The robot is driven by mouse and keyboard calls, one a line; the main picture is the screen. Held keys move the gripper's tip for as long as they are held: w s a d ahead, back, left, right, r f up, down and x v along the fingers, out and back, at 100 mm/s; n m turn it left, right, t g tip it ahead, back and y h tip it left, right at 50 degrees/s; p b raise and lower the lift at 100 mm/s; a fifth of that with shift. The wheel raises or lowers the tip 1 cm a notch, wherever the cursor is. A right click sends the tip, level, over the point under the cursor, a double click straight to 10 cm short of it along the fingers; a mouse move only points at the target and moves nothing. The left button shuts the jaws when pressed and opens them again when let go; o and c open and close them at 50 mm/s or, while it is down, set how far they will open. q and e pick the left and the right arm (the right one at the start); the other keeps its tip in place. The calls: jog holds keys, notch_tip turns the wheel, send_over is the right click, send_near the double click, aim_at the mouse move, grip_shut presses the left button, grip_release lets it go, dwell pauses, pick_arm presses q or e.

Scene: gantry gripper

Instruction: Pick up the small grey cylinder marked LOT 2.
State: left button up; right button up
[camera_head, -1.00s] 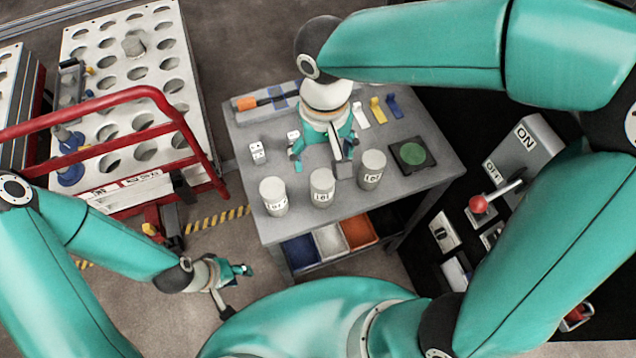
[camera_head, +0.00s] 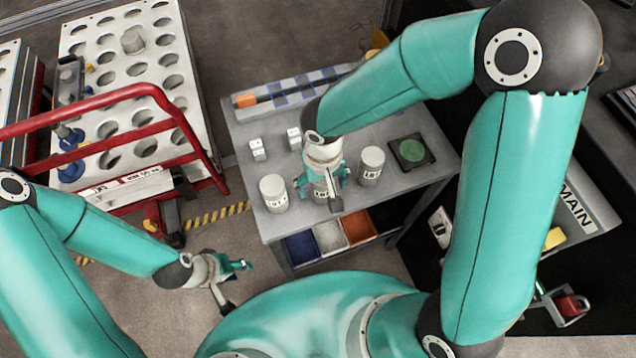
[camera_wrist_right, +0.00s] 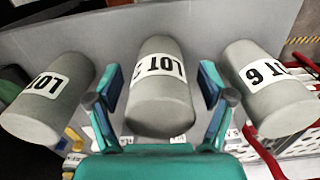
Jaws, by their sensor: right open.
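Three small grey cylinders with white LOT labels stand upright in a row on the grey table (camera_head: 400,183). They are the left one (camera_head: 273,194), the middle one (camera_head: 321,192) and the right one (camera_head: 371,166). In the right wrist view the middle cylinder (camera_wrist_right: 160,105) stands between the two spread fingers of my open right gripper (camera_wrist_right: 160,92), with no clear contact; its digit looks like a 2. The cylinder at right there (camera_wrist_right: 268,85) reads LOT 6; the left one's (camera_wrist_right: 48,97) digit is unclear. My left gripper (camera_head: 240,278) is off the table, front left, its opening unclear.
Two white blocks (camera_head: 257,149) (camera_head: 293,138) and a black pad with a green disc (camera_head: 412,151) are on the table. Coloured bins (camera_head: 330,236) sit below. A red-railed cart (camera_head: 150,92) and a holed rack (camera_head: 150,70) with a grey cylinder (camera_head: 133,40) stand left.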

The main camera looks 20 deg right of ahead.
jog(key=shift+f, duration=0.15)
grip_shut()
dwell(0.4)
